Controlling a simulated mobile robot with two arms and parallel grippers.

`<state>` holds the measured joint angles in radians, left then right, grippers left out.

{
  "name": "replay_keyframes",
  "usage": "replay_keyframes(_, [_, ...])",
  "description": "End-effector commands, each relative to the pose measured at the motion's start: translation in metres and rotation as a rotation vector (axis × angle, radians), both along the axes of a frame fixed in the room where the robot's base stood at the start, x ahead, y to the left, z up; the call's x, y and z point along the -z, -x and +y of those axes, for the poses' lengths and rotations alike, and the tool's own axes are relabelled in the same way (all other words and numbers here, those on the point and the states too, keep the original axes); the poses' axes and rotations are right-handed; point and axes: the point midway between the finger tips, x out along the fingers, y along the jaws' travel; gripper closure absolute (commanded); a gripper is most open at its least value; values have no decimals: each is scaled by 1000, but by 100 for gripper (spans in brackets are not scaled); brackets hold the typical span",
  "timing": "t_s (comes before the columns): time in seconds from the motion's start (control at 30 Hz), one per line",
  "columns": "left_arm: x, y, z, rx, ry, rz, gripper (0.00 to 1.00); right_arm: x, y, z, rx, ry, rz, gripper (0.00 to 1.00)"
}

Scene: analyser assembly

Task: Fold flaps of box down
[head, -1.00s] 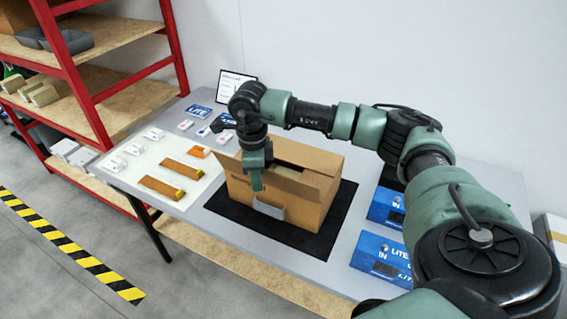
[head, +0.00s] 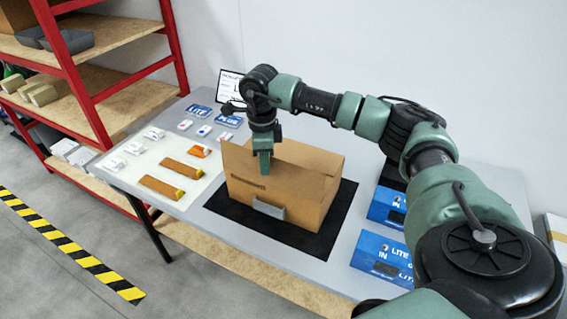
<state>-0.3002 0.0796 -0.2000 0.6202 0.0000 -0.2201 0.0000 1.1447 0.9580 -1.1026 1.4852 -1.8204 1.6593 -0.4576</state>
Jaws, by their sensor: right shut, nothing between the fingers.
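The brown cardboard box (head: 305,202) stands on a black mat (head: 232,216) in the middle of the table. Its top is largely covered by cardboard, and I cannot see inside. A cardboard panel at the box's left end (head: 236,163) rises beside my gripper. My right gripper (head: 264,168) points down at the left part of the box top, its fingers shut and empty. I cannot tell whether its tips touch the cardboard. My left gripper is out of view.
Orange-brown bars (head: 161,189) and small white packs (head: 133,149) lie left of the box. Blue LITE boxes (head: 378,256) stand to the right. A framed sign (head: 229,87) stands behind. A red shelf (head: 90,88) is at the left.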

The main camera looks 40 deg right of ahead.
Motion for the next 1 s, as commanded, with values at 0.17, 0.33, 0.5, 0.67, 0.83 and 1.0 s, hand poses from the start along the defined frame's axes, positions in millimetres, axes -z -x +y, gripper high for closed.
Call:
replay_keyframes(0.17, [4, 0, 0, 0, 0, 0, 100, 0, -6, -15, 5, 0, 0, 100])
replay_keyframes(0.33, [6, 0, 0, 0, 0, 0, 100, -2, -11, -27, 1, 1, -1, 100])
replay_keyframes(0.5, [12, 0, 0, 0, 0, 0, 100, 4, -16, -39, 4, 0, 0, 100])
replay_keyframes(0.67, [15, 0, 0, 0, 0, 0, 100, 8, -21, -51, 3, 0, 0, 100])
replay_keyframes(0.83, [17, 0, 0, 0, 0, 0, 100, 10, -23, -55, 1, 0, 0, 100])
replay_keyframes(1.0, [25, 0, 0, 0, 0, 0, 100, 20, -26, -64, 2, 0, 0, 100])
